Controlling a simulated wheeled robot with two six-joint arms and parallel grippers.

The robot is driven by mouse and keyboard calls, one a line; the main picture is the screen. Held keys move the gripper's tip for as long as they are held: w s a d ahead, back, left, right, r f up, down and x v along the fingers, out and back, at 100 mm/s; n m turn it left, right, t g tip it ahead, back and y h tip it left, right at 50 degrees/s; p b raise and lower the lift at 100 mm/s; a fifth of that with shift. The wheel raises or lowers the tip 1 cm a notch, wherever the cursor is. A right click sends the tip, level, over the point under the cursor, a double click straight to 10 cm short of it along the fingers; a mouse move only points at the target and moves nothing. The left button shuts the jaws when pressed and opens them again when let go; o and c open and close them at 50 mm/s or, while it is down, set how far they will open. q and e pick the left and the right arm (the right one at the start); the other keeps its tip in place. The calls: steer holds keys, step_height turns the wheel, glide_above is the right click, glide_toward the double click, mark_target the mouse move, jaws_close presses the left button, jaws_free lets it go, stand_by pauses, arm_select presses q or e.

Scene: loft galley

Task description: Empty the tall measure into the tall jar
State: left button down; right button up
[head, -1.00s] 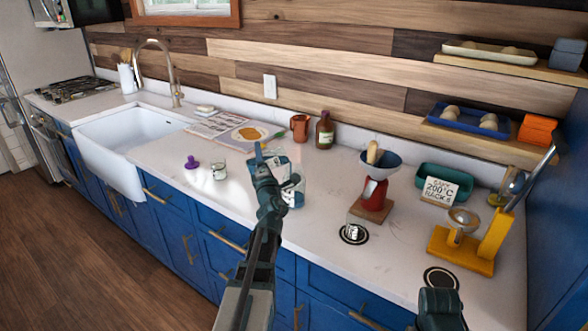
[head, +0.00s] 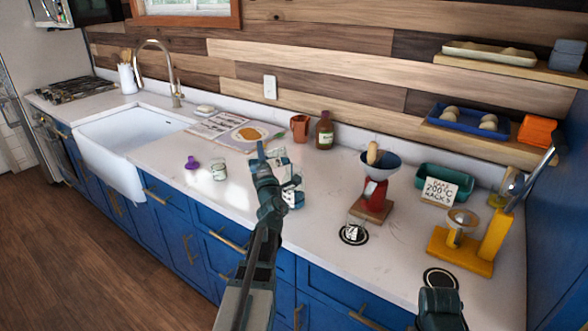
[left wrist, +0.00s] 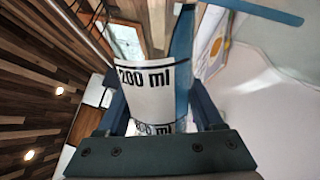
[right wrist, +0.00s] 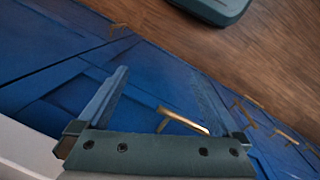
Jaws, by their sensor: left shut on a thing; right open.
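My left gripper (head: 266,168) is shut on a clear measure, the tall measure (left wrist: 145,75), which has dark "200 ml" print in the left wrist view. In the head view, my gripper largely hides the measure. A clear vessel with blue on it (head: 293,197), possibly the tall jar, stands just right of and below that gripper, partly hidden. I cannot tell what the measure holds or whether anything is pouring. My right gripper (right wrist: 160,115) is open and empty in front of the blue cabinets.
A small labelled jar (head: 219,172) and a purple item (head: 192,163) stand to the left. A brown bottle (head: 324,131) and copper mug (head: 300,128) stand behind. A red grinder (head: 374,192), another small jar (head: 354,232) and a yellow scale-like device (head: 462,249) are on the right.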

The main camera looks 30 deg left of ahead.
arm_select(q)
steer(key=shift+w+d+r+m+t+h+p, duration=0.2)
steer(key=shift+r+m+p, duration=0.25)
steer(key=shift+m, duration=0.35)
steer(key=shift+w+d+r+m+t+h+p, duration=0.15)
steer(key=shift+r+m+p, duration=0.25)
steer(key=shift+m, duration=0.4)
steer(key=shift+w+d+r+m+t+h+p, duration=0.1)
steer(key=shift+d+r+m+t+h+p, duration=0.25)
steer(key=shift+m, duration=0.45)
stand_by(1.6)
steer(key=shift+a+r, duration=0.1)
steer(key=shift+a, duration=0.05)
steer(key=s+a+f+n+g+b, duration=0.1)
steer(key=f+n+b, duration=0.1)
steer(key=f+n, duration=0.2)
steer(key=a+f+n+g+y+b, duration=0.1)
steer(key=f+n+g+b, duration=0.1)
steer(key=n, duration=0.8)
steer(key=s+a+f+n+g+b, duration=0.1)
steer(key=f+n+g+b, duration=0.1)
steer(key=f+n, duration=0.3)
steer(key=shift+s+a+f+n+y+b, duration=0.1)
steer(key=shift+s+f+n+y+b, duration=0.1)
steer(key=shift+n, duration=0.5)
steer(key=shift+s+a+f+n+y+b, duration=0.1)
steer(key=shift+f+n+y+b, duration=0.1)
steer(key=shift+n, duration=0.5)
